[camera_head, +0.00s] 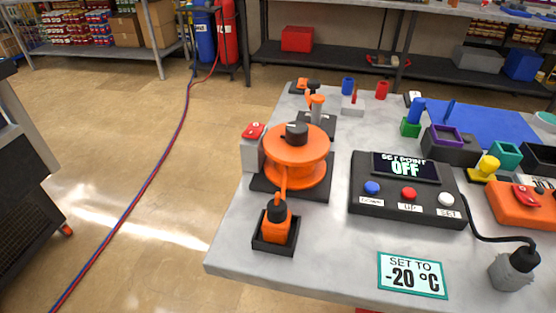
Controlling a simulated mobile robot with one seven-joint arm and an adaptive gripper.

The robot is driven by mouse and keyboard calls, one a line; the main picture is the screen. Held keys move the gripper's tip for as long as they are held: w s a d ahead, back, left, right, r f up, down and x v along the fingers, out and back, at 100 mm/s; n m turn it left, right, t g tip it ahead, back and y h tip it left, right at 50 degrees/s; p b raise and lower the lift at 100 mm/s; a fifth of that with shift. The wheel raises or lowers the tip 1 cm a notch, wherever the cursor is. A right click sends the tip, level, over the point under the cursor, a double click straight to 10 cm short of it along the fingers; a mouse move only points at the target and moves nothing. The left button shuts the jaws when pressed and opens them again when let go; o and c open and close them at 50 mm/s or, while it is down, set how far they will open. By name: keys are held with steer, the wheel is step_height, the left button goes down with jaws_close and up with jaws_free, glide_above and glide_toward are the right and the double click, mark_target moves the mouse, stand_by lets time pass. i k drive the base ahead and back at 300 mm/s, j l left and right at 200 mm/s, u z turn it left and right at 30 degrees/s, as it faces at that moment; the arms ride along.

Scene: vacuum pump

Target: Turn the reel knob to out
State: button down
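The orange reel (297,165) stands on a black base plate at the left side of the grey table. Its black knob (297,130) sits on top at the centre of the reel. The knob's markings are too small to read. An orange strip runs from the reel down to an orange and black plug (277,222), which sits in a black square holder (268,246) near the table's left edge. My gripper is not in view.
A control box (408,190) with an "OFF" display and three buttons stands right of the reel. A grey box with a red top (253,145) stands close at the reel's left. A sign (411,275) reads "SET TO -20 °C". The floor left of the table is mostly clear, with a red-blue hose (150,160).

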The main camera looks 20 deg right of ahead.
mark_target(297, 132)
steer(key=l+u, duration=0.3)
steer(key=k+l+u, duration=0.25)
steer(key=l+u, duration=0.3)
steer(key=k+l, duration=0.05)
steer(key=l, duration=0.05)
